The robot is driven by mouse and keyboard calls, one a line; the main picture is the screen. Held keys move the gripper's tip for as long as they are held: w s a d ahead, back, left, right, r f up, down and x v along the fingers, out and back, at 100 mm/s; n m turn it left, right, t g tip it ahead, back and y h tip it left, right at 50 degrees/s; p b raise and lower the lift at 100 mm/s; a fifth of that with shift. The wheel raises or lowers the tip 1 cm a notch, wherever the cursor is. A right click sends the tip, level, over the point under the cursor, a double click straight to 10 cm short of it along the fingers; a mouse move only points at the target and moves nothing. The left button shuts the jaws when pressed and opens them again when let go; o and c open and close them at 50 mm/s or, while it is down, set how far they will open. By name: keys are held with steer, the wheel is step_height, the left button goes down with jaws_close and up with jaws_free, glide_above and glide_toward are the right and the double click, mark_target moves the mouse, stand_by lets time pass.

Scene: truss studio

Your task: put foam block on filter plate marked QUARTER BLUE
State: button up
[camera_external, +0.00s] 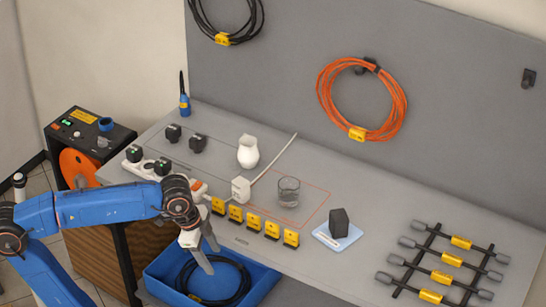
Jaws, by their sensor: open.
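A dark grey block (339,223), which looks like the foam block, stands upright on a pale blue plate (325,238) on the grey bench. The plate has a white label on its front edge, but its words are too small to read. The block looks within the plate's edges, towards its back and middle. My gripper (210,257) is open and empty, well to the left of the block. It points down above the blue tray in front of the bench. Nothing is between its fingers.
The blue tray (160,290) holds a coiled black cable. Several yellow tags (253,223) line the bench's front edge. A glass (288,191), a white jug (248,152) and a power strip (160,168) stand behind. Rods on a rack (447,262) lie at the right.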

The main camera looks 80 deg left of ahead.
steer(key=s+d+f+n+t, duration=0.1)
steer(key=s+f+n, duration=0.3)
steer(key=s+f, duration=1.1)
step_height(320, 180, down, 2)
steer(key=shift+s+f+n, duration=0.15)
steer(key=shift+s+n, duration=0.25)
